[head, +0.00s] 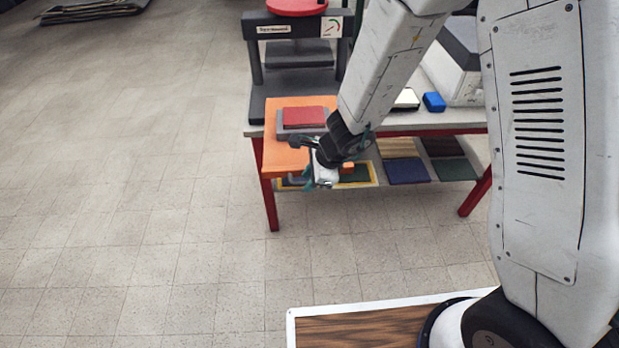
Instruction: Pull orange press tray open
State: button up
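The orange press tray (285,160) juts out from the base of the dark press (303,75), past the front edge of the table. A red velvet-looking cover (304,117) lies on a grey block (290,131) on the tray. My gripper (322,178) is at the tray's front edge, pointing down, with my wrist covering the tray's right part. Whether its fingers touch the tray or a handle is hidden, and the finger gap is too small to read.
The table (425,123) has red legs and a lower shelf with several coloured sheets (407,170).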

jog(key=shift+r, duration=0.1)
jog(key=v, duration=0.7)
jog(key=shift+r, duration=0.3)
jog(key=shift+d, duration=0.15)
jog(key=s+d+r+n+g, duration=0.3)
jog(key=s+r+n+g, duration=0.1)
jog(key=s+r+n, duration=0.65)
jog(key=s+d+r+n+t+h, duration=0.1)
jog(key=s+d+r+n+h, duration=0.1)
jog(key=s+d+r, duration=0.4)
jog(key=s+d+r+n+t+h, duration=0.2)
jog(key=s+d+r+n, duration=0.3)
jog(key=d, duration=0.5)
jog(key=shift+s+d+r+h, duration=0.3)
jog(key=shift+s+r, duration=0.5)
jog(key=shift+r, duration=0.15)
